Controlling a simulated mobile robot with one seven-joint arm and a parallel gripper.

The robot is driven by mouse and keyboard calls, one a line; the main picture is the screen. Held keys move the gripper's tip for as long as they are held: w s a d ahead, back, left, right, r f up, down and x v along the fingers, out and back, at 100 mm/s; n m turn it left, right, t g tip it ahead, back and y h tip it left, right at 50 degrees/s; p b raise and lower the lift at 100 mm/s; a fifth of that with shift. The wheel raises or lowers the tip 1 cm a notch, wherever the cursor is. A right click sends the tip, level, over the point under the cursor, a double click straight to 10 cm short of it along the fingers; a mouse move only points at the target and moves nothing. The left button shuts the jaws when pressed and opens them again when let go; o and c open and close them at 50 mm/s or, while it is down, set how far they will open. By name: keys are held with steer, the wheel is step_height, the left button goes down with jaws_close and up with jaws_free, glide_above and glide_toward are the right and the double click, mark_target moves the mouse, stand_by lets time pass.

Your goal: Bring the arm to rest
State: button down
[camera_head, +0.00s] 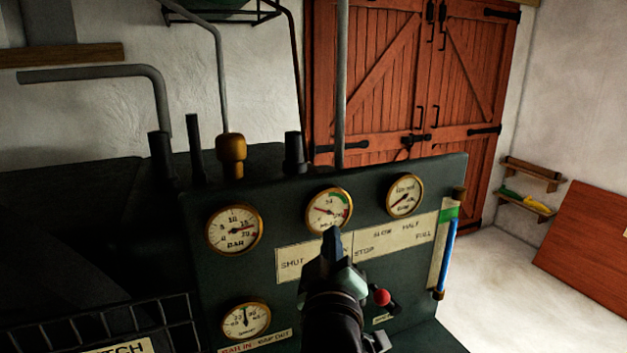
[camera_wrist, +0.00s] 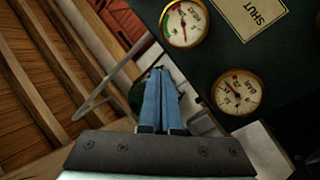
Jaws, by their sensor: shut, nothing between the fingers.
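My gripper (camera_head: 333,245) is in front of the dark green gauge panel (camera_head: 285,203) in the head view, its tip over the lower edge of the top middle gauge (camera_head: 329,210). In the wrist view my gripper's two blue fingers (camera_wrist: 160,82) lie together, shut, with nothing between them. A lever with a red knob (camera_head: 382,297) shows just right of my gripper in the head view. My wrist hides part of the panel's label strip and lower middle. Whether the gripper touches the panel, I cannot tell.
More brass-rimmed gauges sit on the panel, at top left (camera_head: 235,230), top right (camera_head: 404,195) and lower left (camera_head: 246,321). A blue sight tube (camera_head: 450,255) runs along the right edge. Pipes rise behind. Clear floor (camera_head: 505,290) lies right, before red wooden doors (camera_head: 415,80).

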steer(key=s+a+r+m+t, duration=0.1)
steer(key=s+r+m+t, duration=0.2)
steer(key=s+r, duration=0.8)
steer(key=s+a+r+m+t+y+b, duration=0.1)
steer(key=s+r+m+t, duration=0.3)
steer(key=s+r, duration=0.7)
step_height(320, 180, up, 5)
steer(key=shift+a+r+t, duration=0.2)
steer(key=shift+a+t, duration=0.3)
steer(key=shift+t, duration=0.4)
steer(key=shift+f, duration=0.1)
